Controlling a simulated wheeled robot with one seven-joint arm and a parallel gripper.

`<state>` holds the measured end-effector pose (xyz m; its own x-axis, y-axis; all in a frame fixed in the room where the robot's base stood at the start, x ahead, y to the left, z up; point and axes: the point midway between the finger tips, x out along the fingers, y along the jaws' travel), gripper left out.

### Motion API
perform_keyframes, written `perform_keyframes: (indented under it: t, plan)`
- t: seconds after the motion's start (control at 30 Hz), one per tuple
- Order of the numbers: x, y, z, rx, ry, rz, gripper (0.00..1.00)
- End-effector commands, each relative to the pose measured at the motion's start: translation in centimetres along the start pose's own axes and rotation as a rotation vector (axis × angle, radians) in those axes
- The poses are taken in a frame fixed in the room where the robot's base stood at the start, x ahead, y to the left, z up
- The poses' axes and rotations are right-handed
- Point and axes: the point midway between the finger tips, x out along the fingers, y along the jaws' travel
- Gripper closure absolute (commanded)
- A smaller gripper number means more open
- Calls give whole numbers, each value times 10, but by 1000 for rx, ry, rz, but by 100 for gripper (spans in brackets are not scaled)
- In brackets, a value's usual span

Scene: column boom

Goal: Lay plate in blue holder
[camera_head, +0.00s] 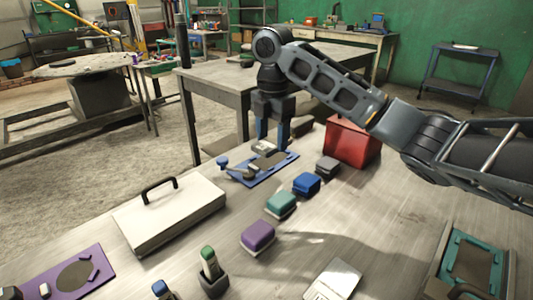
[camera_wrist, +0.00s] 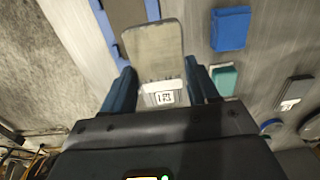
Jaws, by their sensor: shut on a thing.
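The plate (camera_wrist: 152,50) is a flat grey piece with rounded corners and a white label with dark characters at its near end. My gripper (camera_head: 272,148) is shut on the plate, with one finger on each side of the label end in the wrist view (camera_wrist: 163,88). The plate also shows in the head view (camera_head: 263,147), over the far part of the blue holder (camera_head: 252,181). The holder lies flat on the bench with a blue knob at its left end. The wrist view shows blue holder edges beside the plate. Whether the plate touches the holder, I cannot tell.
Grey (camera_head: 327,166), blue (camera_head: 307,184), teal (camera_head: 281,204) and purple (camera_head: 258,236) blocks line the bench right of the holder. A red box (camera_head: 352,142) stands behind. A white case (camera_head: 170,216) with a black handle and a purple holder (camera_head: 50,285) are at left.

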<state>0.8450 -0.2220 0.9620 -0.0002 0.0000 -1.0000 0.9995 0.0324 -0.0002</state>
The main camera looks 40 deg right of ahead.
Motion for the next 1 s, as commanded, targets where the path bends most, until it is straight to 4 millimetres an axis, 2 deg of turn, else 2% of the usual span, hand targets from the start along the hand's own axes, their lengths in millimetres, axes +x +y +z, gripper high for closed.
perform_keyframes:
  t: [0.03, 0.2, 0.33, 0.57, 0.8, 1.0]
  plan:
    - [10, 8, 5, 2, 3, -3, 100]
    - [22, 29, 25, 2, -1, -2, 100]
    - [29, 38, 32, -1, -2, -1, 100]
    - [38, 41, 35, -1, -1, -1, 100]
    - [68, 41, 35, -1, -1, -1, 100]
    - [71, 41, 34, -1, -1, 2, 100]
